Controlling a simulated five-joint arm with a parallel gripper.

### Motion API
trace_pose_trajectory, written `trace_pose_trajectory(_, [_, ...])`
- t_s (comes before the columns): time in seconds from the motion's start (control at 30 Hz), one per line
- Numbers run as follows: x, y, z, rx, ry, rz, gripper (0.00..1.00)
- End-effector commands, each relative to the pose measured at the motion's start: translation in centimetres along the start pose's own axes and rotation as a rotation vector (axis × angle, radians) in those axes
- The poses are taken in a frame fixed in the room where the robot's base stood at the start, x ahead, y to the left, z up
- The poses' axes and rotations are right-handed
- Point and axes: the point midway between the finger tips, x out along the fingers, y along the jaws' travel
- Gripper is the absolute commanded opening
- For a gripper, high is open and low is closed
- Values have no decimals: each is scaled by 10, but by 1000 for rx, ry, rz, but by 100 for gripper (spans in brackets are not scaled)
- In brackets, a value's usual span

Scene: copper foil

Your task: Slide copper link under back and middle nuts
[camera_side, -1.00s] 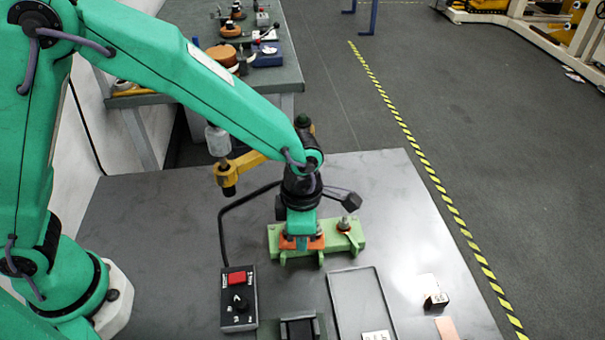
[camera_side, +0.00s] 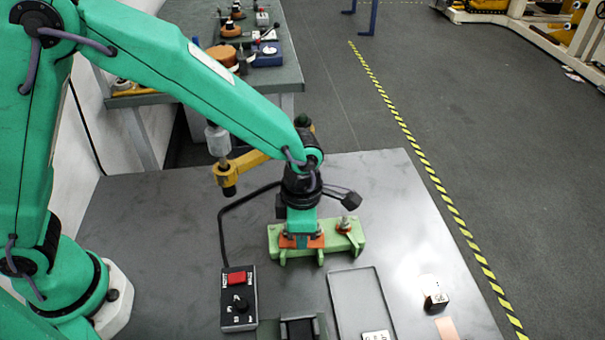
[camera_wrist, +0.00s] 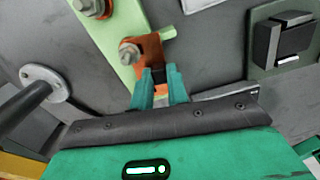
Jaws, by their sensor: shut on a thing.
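A pale green block (camera_side: 335,241) stands on the dark table and carries bolts with nuts. It also shows in the wrist view (camera_wrist: 110,32). My gripper (camera_side: 303,241) is low over its left part, and in the wrist view its teal fingers (camera_wrist: 160,88) are shut on the orange copper link (camera_wrist: 150,46). The link lies against one nut (camera_wrist: 129,51) at the block; I cannot tell how far under it. Another nut (camera_wrist: 86,6) with orange metal beneath is at the top edge. In the side view, a nut (camera_side: 345,222) stands clear at the block's right end. My gripper partly hides the others.
A control box (camera_side: 238,297) with a red button lies left of the block, its black cable curving behind. A shallow tray (camera_side: 358,300), a small metal block (camera_side: 433,293) and a loose copper strip (camera_side: 447,328) lie in front and right. A yellow arm piece (camera_side: 230,176) stands behind.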

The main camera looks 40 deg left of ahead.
Motion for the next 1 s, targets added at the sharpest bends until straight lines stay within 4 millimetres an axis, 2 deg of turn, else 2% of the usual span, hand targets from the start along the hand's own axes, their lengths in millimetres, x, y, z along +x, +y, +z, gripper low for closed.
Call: trace_pose_trajectory(1.0, [0,9,0,0,0,0,0])
